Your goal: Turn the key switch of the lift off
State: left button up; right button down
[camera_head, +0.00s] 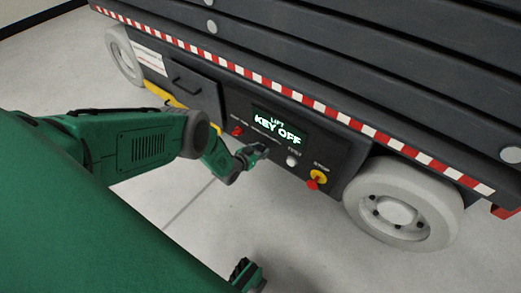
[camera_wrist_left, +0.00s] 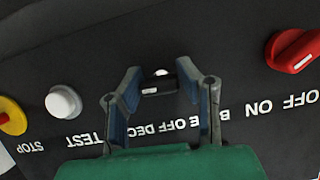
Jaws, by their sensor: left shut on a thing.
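The lift's key switch (camera_wrist_left: 158,86) is a small dark key with a silver top, above the upside-down BASE, OFF and DECK lettering in the left wrist view. My left gripper (camera_wrist_left: 160,80) has one finger on each side of it and is shut on it. In the head view my left gripper (camera_head: 252,155) is at the control panel and hides the key switch.
A red rotary switch (camera_wrist_left: 292,52) marked ON and OFF is on one side of the key. A white TEST button (camera_wrist_left: 63,102) and a red-on-yellow stop button (camera_head: 317,178) are on the other. A lift wheel (camera_head: 403,205) stands right of the panel. The floor in front is clear.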

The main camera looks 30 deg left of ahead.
pick_arm(q)
jog(key=shift+s+f+n, duration=0.15)
jog(key=shift+s+n, duration=0.05)
jog(key=shift+n, duration=0.1)
jog(key=o, duration=1.1)
jog(key=shift+o, duration=0.2)
jog(key=shift+w, duration=0.1)
jog(key=v, duration=1.2)
jog(key=shift+a, duration=0.1)
